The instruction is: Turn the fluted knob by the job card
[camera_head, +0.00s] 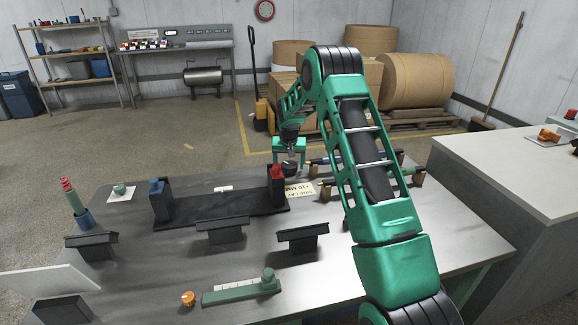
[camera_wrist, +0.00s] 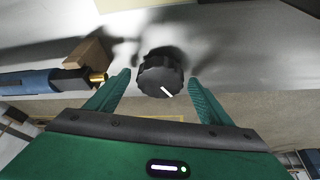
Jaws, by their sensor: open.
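The fluted knob (camera_wrist: 158,66) is round and black with a white pointer line toward the lower right in the wrist view. My gripper (camera_wrist: 158,80) is open, with one green finger on each side of the knob. Small gaps appear between the fingers and the knob, so they look apart from it. In the head view my gripper (camera_head: 289,160) is over the back of the table, with the dark knob (camera_head: 289,167) partly hidden beneath it. The job card (camera_head: 299,190), cream with dark print, lies just in front of the knob.
Rods on wooden supports (camera_head: 418,180) lie to the right, partly behind my arm. A green slide (camera_head: 240,290) and orange knob (camera_head: 188,298) are in front.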

